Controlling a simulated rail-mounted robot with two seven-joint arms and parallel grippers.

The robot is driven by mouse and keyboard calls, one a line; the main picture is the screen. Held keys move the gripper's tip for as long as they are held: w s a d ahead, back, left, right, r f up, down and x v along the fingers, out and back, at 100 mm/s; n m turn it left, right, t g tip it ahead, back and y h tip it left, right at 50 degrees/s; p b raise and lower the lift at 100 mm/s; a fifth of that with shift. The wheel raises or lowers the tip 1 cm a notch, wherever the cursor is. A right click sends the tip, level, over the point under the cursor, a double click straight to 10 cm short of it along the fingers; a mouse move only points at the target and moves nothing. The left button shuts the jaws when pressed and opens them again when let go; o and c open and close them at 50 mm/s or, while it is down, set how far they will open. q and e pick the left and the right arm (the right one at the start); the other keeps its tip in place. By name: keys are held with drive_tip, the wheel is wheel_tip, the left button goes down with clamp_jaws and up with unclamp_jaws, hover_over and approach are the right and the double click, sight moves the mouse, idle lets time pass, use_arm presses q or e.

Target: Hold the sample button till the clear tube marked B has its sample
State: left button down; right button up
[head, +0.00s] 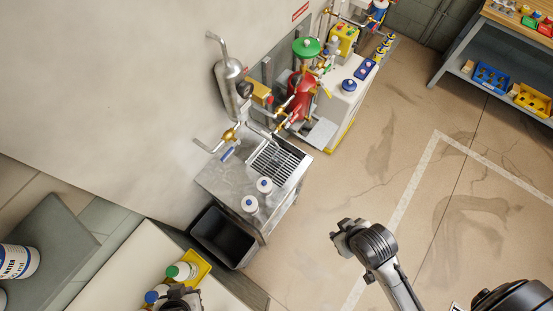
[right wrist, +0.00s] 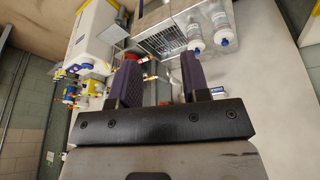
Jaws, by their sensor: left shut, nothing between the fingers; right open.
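I cannot make out the sample button or a clear tube marked B in either view. A steel cylinder with bent pipes (head: 232,85) and a brass valve (head: 230,134) hang on the wall above a steel sink with a dark grate (head: 276,163). To the right stands a white cabinet (head: 340,95) with a blue panel (head: 366,68) on top. My left gripper (head: 181,292) is shut and empty at the bottom edge, partly cut off, by several bottles. My right gripper (right wrist: 160,85) is open and empty, facing the station from a distance.
Two white bottles with blue tops (head: 257,195) stand on the sink's steel top. A black bin (head: 225,235) is below it. A yellow tray (head: 198,270) holds bottles on a white counter (head: 125,270). A workbench (head: 470,50) stands far right.

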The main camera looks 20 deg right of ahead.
drive_tip(key=shift+s+a, duration=0.1)
drive_tip(key=shift+a, duration=0.1)
drive_tip(key=c, duration=0.7)
clamp_jaws()
drive_tip(key=shift+d, duration=0.2)
drive_tip(key=shift+a, duration=0.15)
idle(0.4)
